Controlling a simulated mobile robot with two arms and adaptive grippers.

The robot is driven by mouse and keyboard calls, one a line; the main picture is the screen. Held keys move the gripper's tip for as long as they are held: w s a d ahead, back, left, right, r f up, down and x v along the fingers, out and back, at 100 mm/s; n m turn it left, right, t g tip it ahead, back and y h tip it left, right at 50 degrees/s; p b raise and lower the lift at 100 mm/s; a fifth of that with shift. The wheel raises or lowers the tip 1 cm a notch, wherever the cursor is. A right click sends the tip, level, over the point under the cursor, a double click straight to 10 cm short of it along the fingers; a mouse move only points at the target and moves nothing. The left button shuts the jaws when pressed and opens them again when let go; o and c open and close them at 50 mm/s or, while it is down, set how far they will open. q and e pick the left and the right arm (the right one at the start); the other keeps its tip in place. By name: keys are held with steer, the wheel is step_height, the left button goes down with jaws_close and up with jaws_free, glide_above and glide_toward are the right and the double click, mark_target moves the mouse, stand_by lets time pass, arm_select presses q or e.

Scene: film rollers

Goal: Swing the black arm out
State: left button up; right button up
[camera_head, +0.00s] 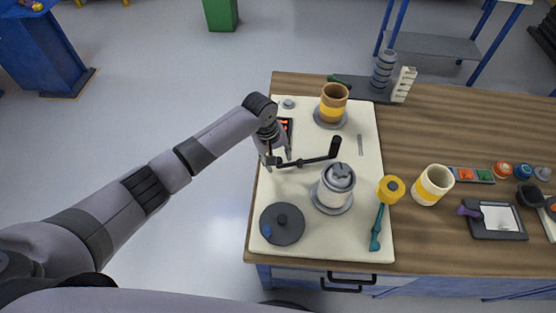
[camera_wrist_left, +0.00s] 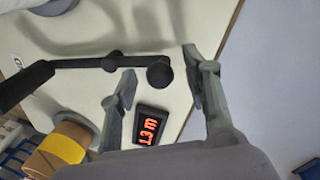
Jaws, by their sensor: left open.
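The black arm (camera_head: 308,160) lies over the cream board (camera_head: 353,250), a thin bar with a taller dark cylinder at its right end. In the left wrist view, the black arm (camera_wrist_left: 85,62) runs from a thick dark cylinder at left to a round knob (camera_wrist_left: 159,73). My left gripper (camera_head: 279,161) is open at the arm's left end, pointing down. In the wrist view, the open left gripper (camera_wrist_left: 160,64) has one finger on each side of the knob; I cannot tell whether either touches it. My right gripper is not in view.
A grey-white roller (camera_head: 337,182) stands just right of and below the arm. A brown-yellow roller (camera_head: 333,102) stands behind it. A red-lit display (camera_wrist_left: 150,124) sits beside the knob. A dark disc (camera_head: 282,224) and a yellow-headed teal tool (camera_head: 377,228) lie on the board.

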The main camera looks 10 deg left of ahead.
arm_select(q)
step_height(320, 180, up, 10)
steer(key=s+a, duration=0.1)
steer(key=shift+a, duration=0.4)
